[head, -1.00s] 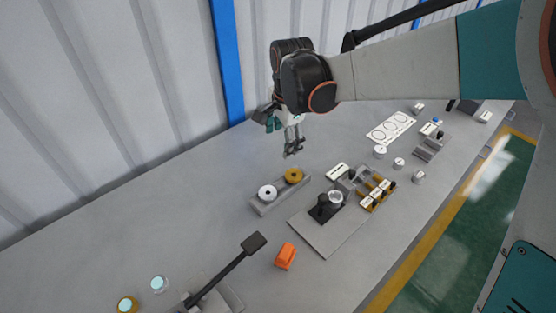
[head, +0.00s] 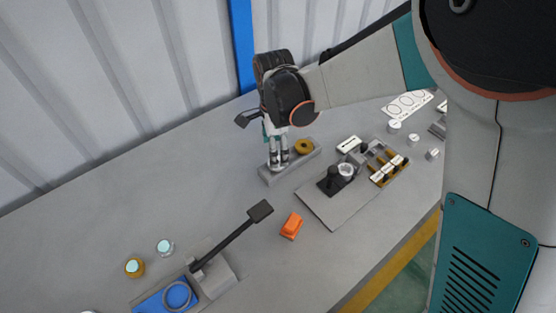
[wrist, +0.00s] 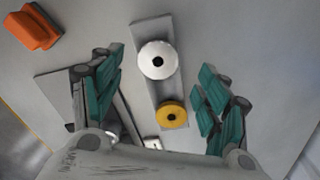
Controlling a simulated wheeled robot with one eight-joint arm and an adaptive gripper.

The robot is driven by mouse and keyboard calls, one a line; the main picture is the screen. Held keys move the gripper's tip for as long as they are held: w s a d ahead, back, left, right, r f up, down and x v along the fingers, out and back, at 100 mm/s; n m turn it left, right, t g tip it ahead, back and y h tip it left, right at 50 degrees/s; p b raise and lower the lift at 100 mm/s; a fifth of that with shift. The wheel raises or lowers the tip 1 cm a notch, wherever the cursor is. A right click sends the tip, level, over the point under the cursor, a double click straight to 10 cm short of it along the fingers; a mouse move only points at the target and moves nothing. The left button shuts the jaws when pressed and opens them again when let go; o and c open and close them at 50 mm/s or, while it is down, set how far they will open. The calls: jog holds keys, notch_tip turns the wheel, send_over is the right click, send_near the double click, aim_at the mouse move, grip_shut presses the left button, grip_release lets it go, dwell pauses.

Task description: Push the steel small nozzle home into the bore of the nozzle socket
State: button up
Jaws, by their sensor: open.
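The steel small nozzle, a pale round disc with a dark centre hole (wrist: 158,60), sits on a narrow grey holder (wrist: 139,42) beside a brass-coloured disc (wrist: 171,115). My gripper (wrist: 161,72) is open above the holder, its teal-padded fingers on either side of the steel disc with gaps to both. In the head view my gripper (head: 278,162) points down over the holder's near-left end (head: 300,168) and hides most of the steel disc. On a grey plate (head: 335,208) stand a black knobbed part and a pale ring-shaped part (head: 346,170), possibly the nozzle socket; its bore is unclear.
An orange block (head: 291,225) lies in front of the holder. A black lever (head: 235,233) rises from a grey base near a blue pad (head: 170,298). A rack with white labels (head: 388,168) stands right of the plate.

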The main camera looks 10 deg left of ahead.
notch_tip(320, 180, down, 5)
jog(key=shift+d+f+b, duration=0.1)
jog(key=shift+b, duration=1)
jog(key=shift+c, duration=0.3)
jog(key=c, duration=1.3)
